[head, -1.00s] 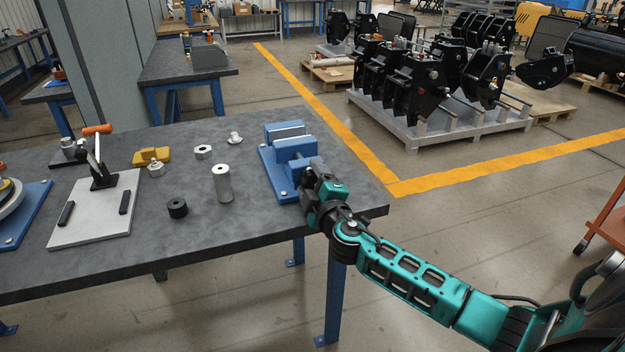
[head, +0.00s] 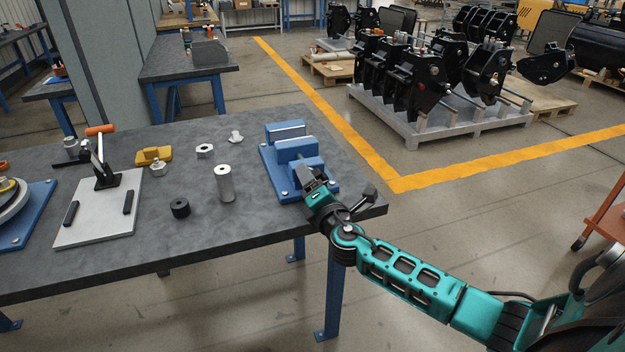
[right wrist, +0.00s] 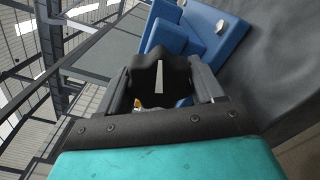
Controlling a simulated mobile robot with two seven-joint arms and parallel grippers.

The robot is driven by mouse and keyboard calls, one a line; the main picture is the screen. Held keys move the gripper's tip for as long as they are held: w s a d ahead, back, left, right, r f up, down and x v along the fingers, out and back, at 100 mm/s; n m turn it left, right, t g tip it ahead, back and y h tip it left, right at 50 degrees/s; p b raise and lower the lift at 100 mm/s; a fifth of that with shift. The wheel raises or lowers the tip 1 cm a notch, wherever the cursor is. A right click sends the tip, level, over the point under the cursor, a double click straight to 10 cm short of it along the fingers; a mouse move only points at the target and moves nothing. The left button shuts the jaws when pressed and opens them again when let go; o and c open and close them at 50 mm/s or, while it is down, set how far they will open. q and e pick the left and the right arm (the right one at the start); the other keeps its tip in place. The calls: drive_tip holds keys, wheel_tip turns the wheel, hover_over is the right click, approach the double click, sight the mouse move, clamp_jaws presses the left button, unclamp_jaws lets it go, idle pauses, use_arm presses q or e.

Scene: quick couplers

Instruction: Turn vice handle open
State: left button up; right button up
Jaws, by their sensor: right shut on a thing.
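The blue vice (head: 286,128) is at the right end of the grey workbench, on a blue base plate, with a gap between its jaws. My right gripper (head: 309,178) is at the vice's near side in the head view. In the right wrist view, the black vice handle (right wrist: 158,72), a lobed knob with a pale stripe, sits between the two fingers of my right gripper (right wrist: 160,88). The gripper is shut on it. In the head view the handle is hidden by the gripper. My left gripper is not in view.
On the grey workbench (head: 110,262), left of the vice, stand a metal cylinder (head: 225,183), a black ring (head: 180,208), a hex nut (head: 205,151) and a yellow part (head: 154,155). A toggle clamp with an orange handle (head: 100,130) stands on a light plate further left.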

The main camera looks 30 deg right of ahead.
drive_tip(key=n+p, duration=0.1)
drive_tip(key=n, duration=0.2)
drive_tip(key=shift+n, duration=0.4)
drive_tip(key=n+p, duration=0.1)
drive_tip(key=n, duration=0.2)
drive_tip(key=shift+d+n, duration=0.1)
drive_tip(key=shift+n, duration=0.2)
drive_tip(key=n, duration=0.3)
drive_tip(key=shift+d+f+n, duration=0.1)
drive_tip(key=shift+n, duration=2)
drive_tip(key=o, duration=1)
drive_tip(key=shift+c, duration=0.2)
drive_tip(key=shift+s, duration=0.1)
drive_tip(key=v, duration=1.2)
drive_tip(key=shift+s, duration=0.45)
